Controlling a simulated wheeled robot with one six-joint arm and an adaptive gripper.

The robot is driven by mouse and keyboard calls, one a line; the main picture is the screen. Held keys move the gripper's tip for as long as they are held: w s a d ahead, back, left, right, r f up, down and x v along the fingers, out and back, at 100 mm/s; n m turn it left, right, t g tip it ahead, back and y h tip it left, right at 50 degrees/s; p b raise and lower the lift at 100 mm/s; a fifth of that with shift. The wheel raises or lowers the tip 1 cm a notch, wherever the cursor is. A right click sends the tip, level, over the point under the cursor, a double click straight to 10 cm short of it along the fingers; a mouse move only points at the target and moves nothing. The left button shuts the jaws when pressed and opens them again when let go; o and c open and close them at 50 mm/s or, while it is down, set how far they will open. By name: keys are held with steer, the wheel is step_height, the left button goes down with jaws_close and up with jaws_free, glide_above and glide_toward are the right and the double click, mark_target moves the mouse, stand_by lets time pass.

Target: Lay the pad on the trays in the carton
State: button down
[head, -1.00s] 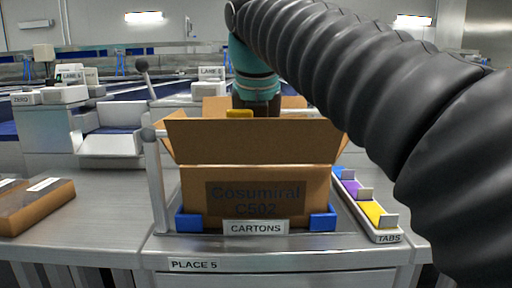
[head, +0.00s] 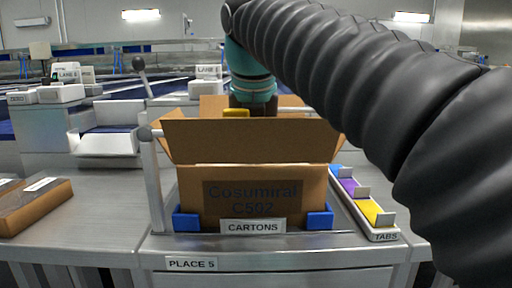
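The open carton (head: 255,196) stands upright in the middle of the bench, flaps spread, between blue corner blocks. Its front reads "Cosumiral C502". My arm comes in from the right, and its teal and dark end (head: 252,92) points down over the carton's opening. My gripper's fingers are hidden behind the front flap. A small yellow piece (head: 236,113) shows just above that flap, beside the arm's end; I cannot tell what it belongs to. The trays and the pad are not visible, as the carton's front hides its inside.
A tray of coloured tabs (head: 364,205) lies right of the carton. A metal post with a lever (head: 150,180) stands close on its left. A brown flat pack (head: 36,205) lies at far left.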

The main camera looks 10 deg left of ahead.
steer(key=shift+s+a+f, duration=0.15)
steer(key=shift+s+f, duration=0.05)
steer(key=shift+f, duration=0.2)
steer(key=c, duration=1.2)
jaws_free()
steer(key=shift+c, duration=0.2)
steer(key=o, duration=0.3)
steer(key=shift+r, duration=0.3)
steer(key=shift+r, duration=0.15)
